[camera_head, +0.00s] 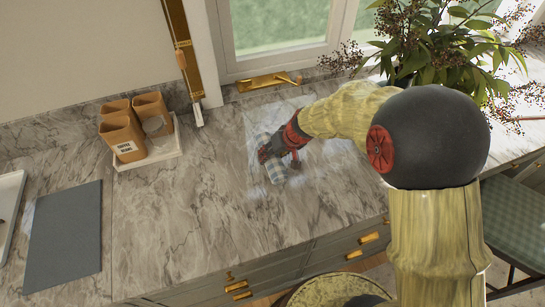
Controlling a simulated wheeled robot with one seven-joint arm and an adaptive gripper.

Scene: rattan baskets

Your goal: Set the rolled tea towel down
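The rolled tea towel (277,173) is a pale grey-and-white checked roll at the middle of the marble counter, low over or on its surface; I cannot tell if it touches. My gripper (278,155), red and dark, comes in from the right and lies across the towel's middle. Its fingers are at the towel, with one part of the roll showing in front and a little behind. The gripper and wrist hide the rest. Whether the fingers press on the towel or stand loose around it is not clear.
Brown canisters (125,130) stand on a white tray (152,160) at the left. A dark grey board (63,235) lies further left. A leafy plant (440,45) is at the back right. Bare marble (190,225) lies left of my gripper, with drawers below the front edge.

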